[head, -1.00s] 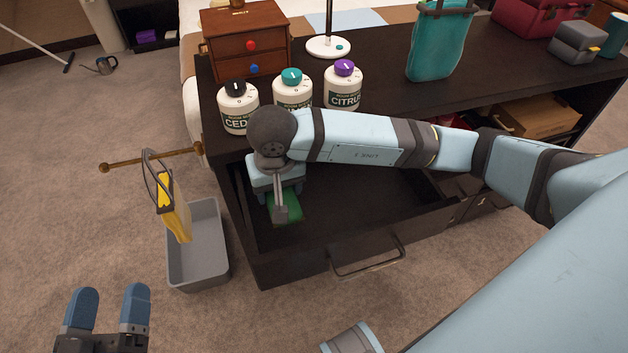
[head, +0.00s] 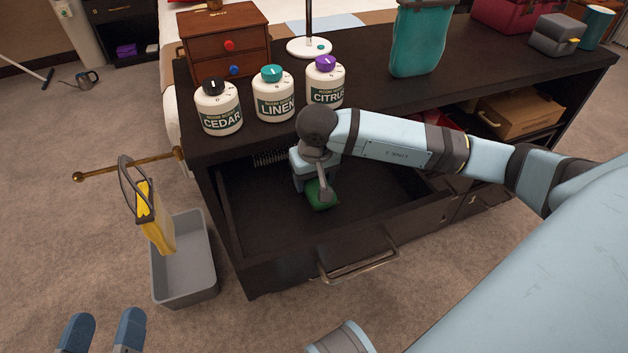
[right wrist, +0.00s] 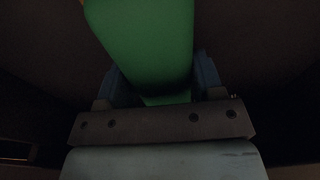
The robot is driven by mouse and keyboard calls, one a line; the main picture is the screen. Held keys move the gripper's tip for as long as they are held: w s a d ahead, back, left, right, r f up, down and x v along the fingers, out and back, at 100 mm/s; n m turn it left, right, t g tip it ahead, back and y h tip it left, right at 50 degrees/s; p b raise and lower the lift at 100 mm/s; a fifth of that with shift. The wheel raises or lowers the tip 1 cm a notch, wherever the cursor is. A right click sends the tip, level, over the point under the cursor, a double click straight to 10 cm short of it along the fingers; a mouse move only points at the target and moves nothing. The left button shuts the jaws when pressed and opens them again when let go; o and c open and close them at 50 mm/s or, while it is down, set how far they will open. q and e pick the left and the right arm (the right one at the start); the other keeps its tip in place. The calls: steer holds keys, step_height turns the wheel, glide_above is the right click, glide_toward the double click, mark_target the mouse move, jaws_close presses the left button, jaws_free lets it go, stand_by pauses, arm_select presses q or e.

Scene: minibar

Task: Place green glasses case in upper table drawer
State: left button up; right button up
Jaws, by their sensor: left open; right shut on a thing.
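The green glasses case (head: 320,195) is inside the pulled-out upper drawer (head: 265,215) of the dark table. It also fills the upper middle of the right wrist view (right wrist: 150,45), between the blue fingers. My right gripper (head: 315,183) reaches down into the drawer and is shut on the case. The gripper partly covers the case in the head view, and I cannot tell whether the case touches the drawer floor. My left gripper (head: 102,335) is open and empty at the bottom left, above the carpet.
Bottles labelled Cedar (head: 219,112), Linen (head: 274,98) and Citrus (head: 325,85) stand near the table edge above the drawer. A grey bin (head: 185,275) with a yellow thing (head: 157,225) stands left of the drawer. The drawer handle (head: 358,268) faces front.

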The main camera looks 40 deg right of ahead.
mark_target(316, 179)
arm_select(q)
steer(key=shift+f, duration=0.15)
arm_select(e)
steer(key=shift+w+d+f, duration=0.1)
steer(key=shift+f, duration=0.1)
steer(key=shift+f, duration=0.1)
steer(key=o, duration=0.9)
arm_select(q)
steer(key=shift+f, duration=0.15)
arm_select(e)
steer(key=shift+o, duration=0.2)
steer(key=shift+r, duration=0.45)
arm_select(q)
step_height(316, 179, up, 6)
steer(key=t+p, duration=0.2)
steer(key=p, duration=0.2)
steer(key=shift+s+a+n, duration=0.15)
steer(key=shift+a+n, duration=0.1)
steer(key=shift+n, duration=0.05)
arm_select(e)
step_height(316, 179, up, 11)
steer(key=s, duration=0.1)
steer(key=shift+s+a+r, duration=0.2)
steer(key=shift+s, duration=0.05)
